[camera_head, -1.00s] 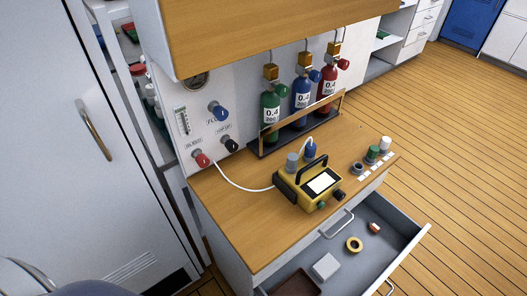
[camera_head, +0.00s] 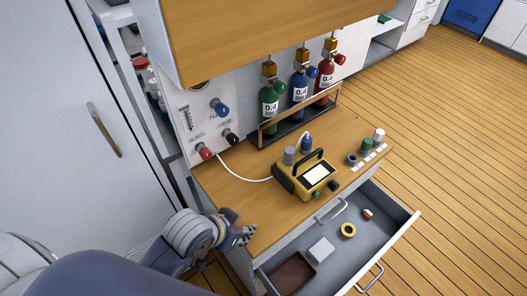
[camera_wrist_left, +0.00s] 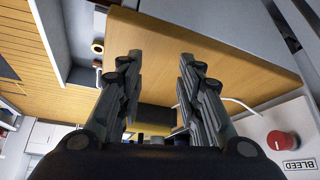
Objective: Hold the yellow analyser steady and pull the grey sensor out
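The yellow analyser (camera_head: 310,178) stands upright on the wooden worktop, with a black handle and a white screen. The grey sensor (camera_head: 289,156) is a short cylinder at its back left edge, beside a blue one (camera_head: 306,143). My left gripper (camera_head: 245,233) is at the worktop's front left edge, apart from the analyser. The left wrist view shows its two fingers spread (camera_wrist_left: 160,72) with nothing held. Part of the analyser (camera_wrist_left: 153,127) shows low between the fingers there; the grey sensor cannot be made out. My right gripper is not in view.
A white hose (camera_head: 240,176) runs from the wall panel to the analyser. Gas bottles (camera_head: 300,92) stand in a rack behind. Small caps (camera_head: 366,146) sit to the right. An open drawer (camera_head: 385,230) juts out in front, holding a yellow ring and a brown tray.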

